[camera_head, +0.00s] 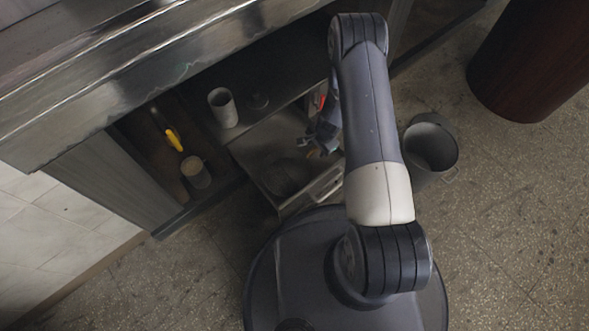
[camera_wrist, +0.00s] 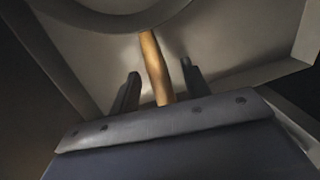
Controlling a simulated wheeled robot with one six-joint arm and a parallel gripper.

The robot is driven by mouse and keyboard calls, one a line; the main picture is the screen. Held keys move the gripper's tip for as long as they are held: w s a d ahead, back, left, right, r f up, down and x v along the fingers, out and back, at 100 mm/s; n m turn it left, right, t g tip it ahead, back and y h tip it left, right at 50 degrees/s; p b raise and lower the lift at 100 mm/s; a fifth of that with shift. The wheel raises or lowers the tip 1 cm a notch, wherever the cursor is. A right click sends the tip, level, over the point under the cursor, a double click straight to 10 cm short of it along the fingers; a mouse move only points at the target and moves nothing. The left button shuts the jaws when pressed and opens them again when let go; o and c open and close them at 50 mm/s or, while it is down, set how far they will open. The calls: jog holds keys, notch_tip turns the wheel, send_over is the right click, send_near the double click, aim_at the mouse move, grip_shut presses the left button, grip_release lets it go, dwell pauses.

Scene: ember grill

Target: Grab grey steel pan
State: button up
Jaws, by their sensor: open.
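The grey steel pan (camera_wrist: 120,22) shows in the wrist view as a curved rim at the top, with a wooden handle (camera_wrist: 155,65) pointing toward my gripper. In the head view the pan (camera_head: 284,179) appears as a dim round shape inside the pulled-out drawer (camera_head: 265,135). My gripper (camera_wrist: 160,74) is open, with one finger on each side of the handle and gaps visible on both sides. In the head view my gripper (camera_head: 312,148) is over the drawer, partly hidden by my arm. Most of the pan is out of the wrist view.
A grey cup (camera_head: 223,107) stands on the dark shelf left of the drawer. A yellow-handled tool (camera_head: 174,140) and a canister (camera_head: 196,172) sit in the left compartment. A metal bucket (camera_head: 430,147) stands on the floor at right. The steel counter edge (camera_head: 130,75) overhangs.

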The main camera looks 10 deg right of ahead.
jog(key=shift+f, duration=0.5)
jog(key=shift+w, duration=0.1)
jog(key=shift+c, duration=0.5)
grip_shut()
